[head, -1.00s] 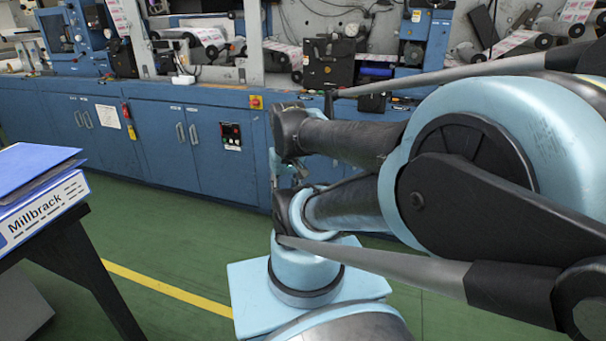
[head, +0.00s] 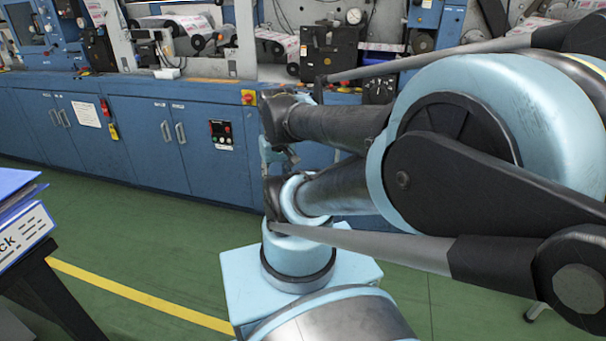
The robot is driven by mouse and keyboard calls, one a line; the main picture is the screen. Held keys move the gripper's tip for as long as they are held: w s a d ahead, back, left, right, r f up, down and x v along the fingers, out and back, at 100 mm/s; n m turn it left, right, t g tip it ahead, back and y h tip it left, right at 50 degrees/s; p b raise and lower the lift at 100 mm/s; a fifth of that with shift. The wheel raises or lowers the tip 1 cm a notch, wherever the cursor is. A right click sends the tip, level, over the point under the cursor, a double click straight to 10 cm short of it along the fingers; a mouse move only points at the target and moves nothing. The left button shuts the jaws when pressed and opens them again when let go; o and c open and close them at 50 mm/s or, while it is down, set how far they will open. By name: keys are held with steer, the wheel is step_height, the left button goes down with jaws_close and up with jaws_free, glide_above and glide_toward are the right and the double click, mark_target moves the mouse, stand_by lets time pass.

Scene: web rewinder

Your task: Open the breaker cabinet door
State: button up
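The blue machine base has shut cabinet doors with grey upright handles. One pair of doors (head: 185,160) is left of centre, with two handles side by side. Another pair (head: 60,115) is farther left and has a white notice (head: 86,114) on it. I cannot tell which of these is the breaker cabinet. A black panel (head: 221,134) with coloured buttons is right of the nearer handles. My arm fills the right side and hides the cabinet front there. A part of my gripper or wrist (head: 275,156) shows behind the arm links, apart from the handles; its fingers cannot be made out.
A dark table (head: 50,300) with a blue and white binder (head: 24,238) stands at the left edge. Green floor (head: 130,220) with a yellow line (head: 140,294) lies open before the cabinets. Rollers and printed web (head: 190,30) are above the base.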

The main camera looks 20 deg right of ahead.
steer(key=shift+c, duration=0.3)
stand_by(0.5)
steer(key=w+d+r+m+t, duration=0.1)
steer(key=w+d+r, duration=0.2)
steer(key=w+d, duration=0.5)
steer(key=w+d+r+m, duration=0.2)
steer(key=w+d+r, duration=0.15)
steer(key=w, duration=0.75)
steer(key=w+d+f+h, duration=0.1)
steer(key=w+d+f, duration=0.2)
steer(key=w+d, duration=0.65)
steer(key=w+d+f+m, duration=0.1)
steer(key=w+d+f, duration=0.15)
steer(key=d, duration=0.55)
steer(key=w+d+f+m, duration=0.1)
steer(key=d+f, duration=0.3)
steer(key=d, duration=0.3)
steer(key=shift+t+h, duration=0.4)
steer(key=x, duration=1.7)
steer(key=shift+s+d+f, duration=0.1)
steer(key=shift+s, duration=0.1)
jaws_close()
